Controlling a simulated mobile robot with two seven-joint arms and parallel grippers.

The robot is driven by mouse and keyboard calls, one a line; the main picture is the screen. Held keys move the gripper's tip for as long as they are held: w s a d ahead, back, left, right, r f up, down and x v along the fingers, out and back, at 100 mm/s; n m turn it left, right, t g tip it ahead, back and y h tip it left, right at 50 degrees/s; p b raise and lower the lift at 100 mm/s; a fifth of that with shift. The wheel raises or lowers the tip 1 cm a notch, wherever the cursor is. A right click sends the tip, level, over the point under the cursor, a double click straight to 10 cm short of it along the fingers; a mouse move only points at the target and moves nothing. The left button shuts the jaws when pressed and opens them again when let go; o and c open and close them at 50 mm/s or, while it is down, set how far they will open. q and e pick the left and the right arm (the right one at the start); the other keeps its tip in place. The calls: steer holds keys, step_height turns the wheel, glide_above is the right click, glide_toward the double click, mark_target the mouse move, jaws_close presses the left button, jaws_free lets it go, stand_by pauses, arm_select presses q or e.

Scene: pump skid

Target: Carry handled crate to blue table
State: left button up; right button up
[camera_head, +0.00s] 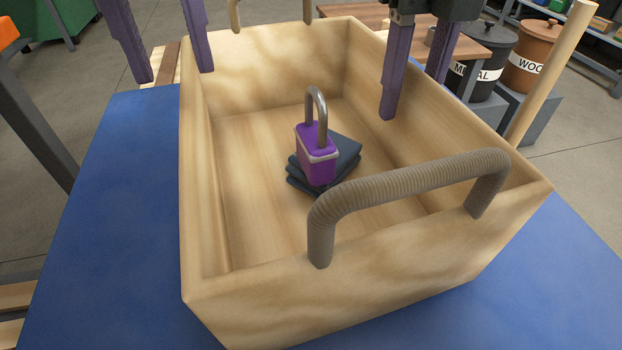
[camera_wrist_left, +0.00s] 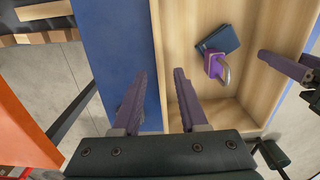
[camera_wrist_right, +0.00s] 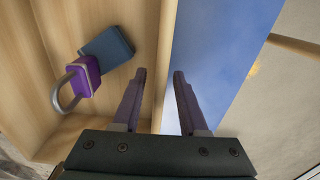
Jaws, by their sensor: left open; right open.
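The handled crate (camera_head: 330,300) is an open, pale wooden box. It stands on the blue table (camera_head: 90,230). A ribbed brown handle (camera_head: 410,185) arches over its near wall; a far handle shows only in part at the top. A purple padlock (camera_head: 317,155) and a dark folded stack (camera_head: 345,150) lie inside. My left gripper (camera_head: 174,76) is open at the left wall, one finger on each side, as the left wrist view (camera_wrist_left: 158,100) shows. My right gripper (camera_head: 412,95) is open and straddles the right wall. I cannot tell whether fingers touch the wood.
A black bin (camera_head: 487,55) and a brown bin (camera_head: 532,50) stand beyond the table at the right, near a pale upright post (camera_head: 550,72). A brown wooden surface (camera_head: 350,12) lies behind the crate. Bare blue tabletop shows left and right of the crate.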

arm_select(q)
step_height(320, 180, up, 3)
steer(key=shift+f, duration=0.2)
steer(key=shift+r, duration=0.3)
arm_select(e)
steer(key=shift+r, duration=0.1)
arm_select(q)
steer(key=shift+r, duration=0.1)
arm_select(e)
steer(key=shift+r, duration=0.3)
step_height(320, 180, up, 11)
steer(key=shift+r, duration=0.15)
arm_select(q)
steer(key=shift+s, duration=0.1)
